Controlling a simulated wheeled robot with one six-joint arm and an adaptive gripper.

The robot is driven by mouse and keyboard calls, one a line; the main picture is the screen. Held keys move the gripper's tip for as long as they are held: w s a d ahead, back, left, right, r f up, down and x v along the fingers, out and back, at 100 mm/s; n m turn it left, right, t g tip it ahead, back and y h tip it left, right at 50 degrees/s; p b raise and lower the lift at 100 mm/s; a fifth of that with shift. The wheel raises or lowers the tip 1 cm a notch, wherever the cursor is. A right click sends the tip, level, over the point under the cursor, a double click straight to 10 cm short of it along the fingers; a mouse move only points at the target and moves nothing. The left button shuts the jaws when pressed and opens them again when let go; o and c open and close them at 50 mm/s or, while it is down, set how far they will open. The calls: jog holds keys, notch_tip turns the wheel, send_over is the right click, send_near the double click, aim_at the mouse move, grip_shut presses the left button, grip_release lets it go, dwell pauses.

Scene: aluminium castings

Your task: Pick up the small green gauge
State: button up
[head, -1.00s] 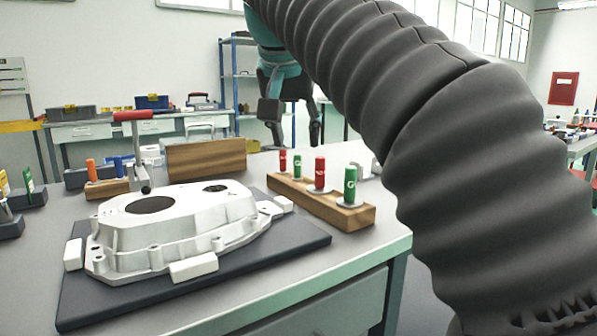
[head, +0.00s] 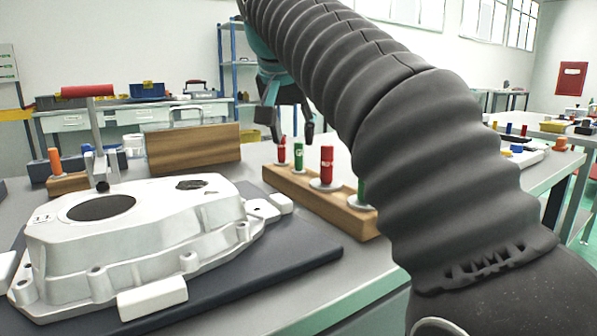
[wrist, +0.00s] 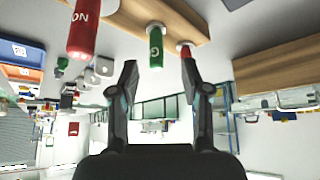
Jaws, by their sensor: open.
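The small green gauge (head: 299,153) stands upright in the wooden block (head: 293,188), between a small red gauge (head: 281,151) and a larger red gauge (head: 326,164). In the wrist view, which looks upside down, the green gauge (wrist: 155,47) shows between the open fingers, ahead of their tips. My gripper (head: 293,138) is open and empty in the head view, near the far end of the block. Both fingers also show in the wrist view (wrist: 158,78). The exact gap between gripper and gauge cannot be told. A larger green gauge (head: 361,188) is partly hidden by my arm.
A white casting (head: 140,235) with a red-handled clamp (head: 95,130) lies on a dark mat (head: 290,262) left of the block. A wooden board (head: 193,148) stands behind. An orange plug (head: 55,162) stands in a second block at the left. The table's right edge is near the block.

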aim_at(298, 148)
jog(key=shift+d+b+x, duration=0.15)
jog(key=shift+b+x, duration=0.35)
jog(key=shift+x, duration=1.05)
jog(key=shift+d+b+x, duration=0.15)
jog(key=shift+b+x, duration=0.35)
jog(key=shift+x, duration=1.05)
jog(key=shift+s, duration=0.1)
grip_shut()
